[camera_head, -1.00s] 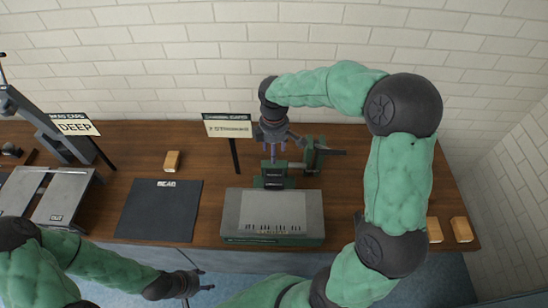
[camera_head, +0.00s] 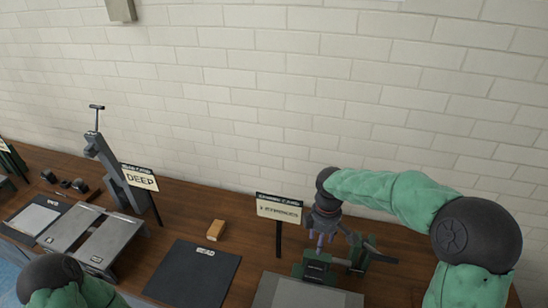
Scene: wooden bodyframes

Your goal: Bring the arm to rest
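My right arm (camera_head: 400,196) in its green cover reaches in from the right and bends down. My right gripper (camera_head: 324,240) points down just above a green and dark device (camera_head: 315,268) on the bench. Thin purplish parts show around its fingertips, but they are too small to tell whether it is open, shut or holding something. My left arm (camera_head: 50,278) shows only as a dark joint and green cover at the bottom left. My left gripper is outside the picture.
The wooden bench (camera_head: 180,208) bears a black mat (camera_head: 195,275), a small wooden block (camera_head: 216,230), a grey plate (camera_head: 300,292), a sign (camera_head: 279,208) reading something unclear, a DEEP sign (camera_head: 140,178), and a grey upright lever tool (camera_head: 115,170). A pale brick wall stands behind.

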